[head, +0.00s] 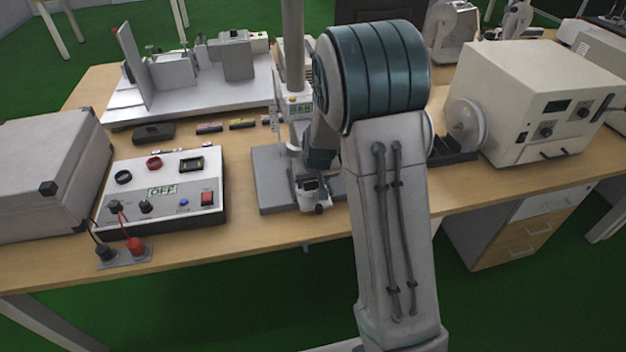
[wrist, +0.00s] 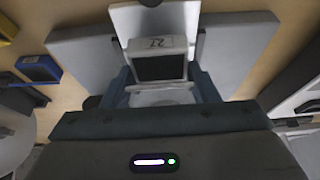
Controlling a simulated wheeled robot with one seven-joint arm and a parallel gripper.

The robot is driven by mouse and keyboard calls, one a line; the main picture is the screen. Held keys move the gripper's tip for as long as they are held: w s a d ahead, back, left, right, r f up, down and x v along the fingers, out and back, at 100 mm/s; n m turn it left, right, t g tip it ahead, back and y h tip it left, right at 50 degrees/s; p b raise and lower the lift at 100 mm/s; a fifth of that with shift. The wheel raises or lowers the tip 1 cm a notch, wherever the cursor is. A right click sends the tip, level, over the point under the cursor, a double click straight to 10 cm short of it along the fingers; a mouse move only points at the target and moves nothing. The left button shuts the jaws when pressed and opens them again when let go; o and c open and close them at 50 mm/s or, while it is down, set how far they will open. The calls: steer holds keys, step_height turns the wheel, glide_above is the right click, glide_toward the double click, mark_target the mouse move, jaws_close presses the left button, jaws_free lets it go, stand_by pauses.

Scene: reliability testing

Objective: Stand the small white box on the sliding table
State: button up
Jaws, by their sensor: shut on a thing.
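In the wrist view, the small white box (wrist: 158,43) has dark print on its top edge and a dark face below. It sits between the fingers of my gripper (wrist: 163,85), which is shut on it. A grey plate (wrist: 235,42) with a white part behind the box lies beyond the fingers; I cannot tell whether the box touches it. In the head view, my arm hides most of my gripper, which is low at the grey-based column stand (head: 268,182). I cannot tell for sure which fixture is the sliding table.
A control box (head: 160,190) with knobs and a red switch stands left of the stand, beside a grey case (head: 45,170). A white plate with metal blocks (head: 125,108) is behind. A cream machine (head: 530,110) stands right. The wooden table's front edge is close.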

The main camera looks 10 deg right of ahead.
steer(key=shift+f, duration=0.2)
steer(key=o, duration=1.1)
steer(key=shift+c, duration=0.2)
steer(key=shift+r, duration=0.1)
steer(key=shift+r+p, duration=0.4)
steer(key=v, duration=1.1)
steer(key=s+r, duration=0.3)
steer(key=s, duration=0.8)
steer(key=s+r+g, duration=0.1)
steer(key=s+r, duration=0.3)
steer(key=s, duration=0.8)
steer(key=shift+s+r+g+p, duration=0.15)
steer(key=shift+s+g+p, duration=0.15)
steer(key=shift+p, duration=0.1)
